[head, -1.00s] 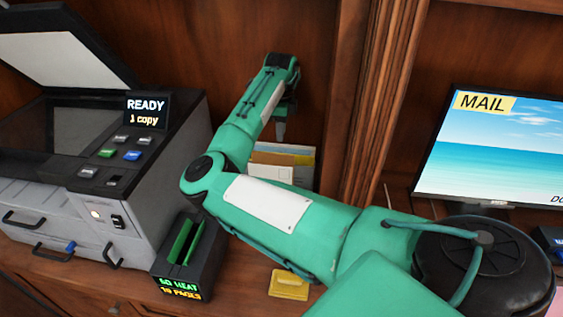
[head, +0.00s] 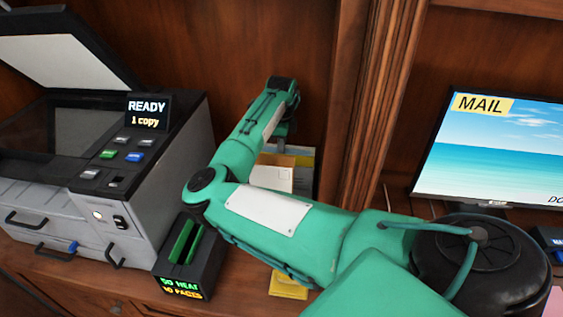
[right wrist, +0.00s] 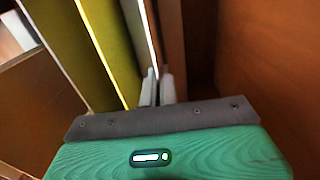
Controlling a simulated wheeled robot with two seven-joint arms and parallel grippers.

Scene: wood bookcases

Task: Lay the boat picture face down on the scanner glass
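The scanner glass (head: 78,128) lies bare under a raised lid (head: 50,48) at the left of the head view. I cannot make out a boat picture; several upright sheets and folders (head: 272,178) stand at the back, partly hidden by my right arm. My right gripper is down among them, its fingertips hidden in the head view. In the right wrist view the two fingers (right wrist: 157,88) are close together, with a thin pale sheet edge (right wrist: 150,38) running down to them. Whether they pinch it is unclear. My left gripper is not in view.
A dark slotted device (head: 188,262) with lit lettering stands right of the scanner. A yellow object (head: 288,288) lies on the desk, partly under my arm. A wooden post (head: 382,95) separates this bay from the monitor (head: 490,150). An olive-yellow panel (right wrist: 100,40) stands close left of the fingers.

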